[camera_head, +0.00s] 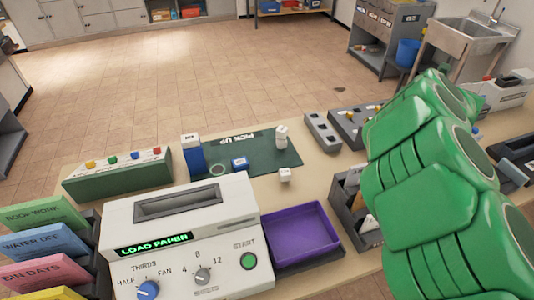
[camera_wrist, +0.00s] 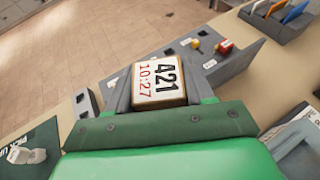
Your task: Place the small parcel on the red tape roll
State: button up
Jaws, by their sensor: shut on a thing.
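My gripper (camera_wrist: 158,82) is shut on a small tan-edged block (camera_wrist: 158,80) with a white face printed "421" and "10:27". This may be the small parcel; I cannot tell for sure. The grey fingers stand on both sides of it, above a grey panel. In the head view my green arm fills the right side, and neither the gripper nor the held block can be made out there. I cannot make out a red tape roll in either view.
A green "PICK UP" mat (camera_head: 263,154) bears a blue box (camera_head: 193,160), a pale ring and white cubes (camera_head: 282,135). A folding machine (camera_head: 185,235) and purple tray (camera_head: 300,232) stand in front. The grey panel (camera_wrist: 240,62) carries yellow and red knobs.

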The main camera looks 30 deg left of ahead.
jog(key=s+a+f+n+g+y, duration=0.25)
jog(key=s+a, duration=0.45)
jog(key=a, duration=0.5)
jog(key=s+a+f+n+g+y, duration=0.2)
jog(key=s+a+f+n+y, duration=0.15)
jog(key=s+a, duration=0.6)
jog(key=s+a+n+g+y, duration=0.3)
jog(key=s+a+n+g, duration=0.5)
jog(key=s+a, duration=1.2)
jog(key=shift+w+a+f, duration=1.2)
jog(key=shift+a+f, duration=0.15)
jog(key=shift+f, duration=0.35)
jog(key=shift+w+a+f, duration=1.2)
jog(key=shift+a+f, duration=0.15)
jog(key=shift+f, duration=0.4)
jog(key=shift+w+a+f, duration=1.2)
jog(key=shift+a+f, duration=0.15)
jog(key=shift+f, duration=1.95)
jog(key=shift+f, duration=0.1)
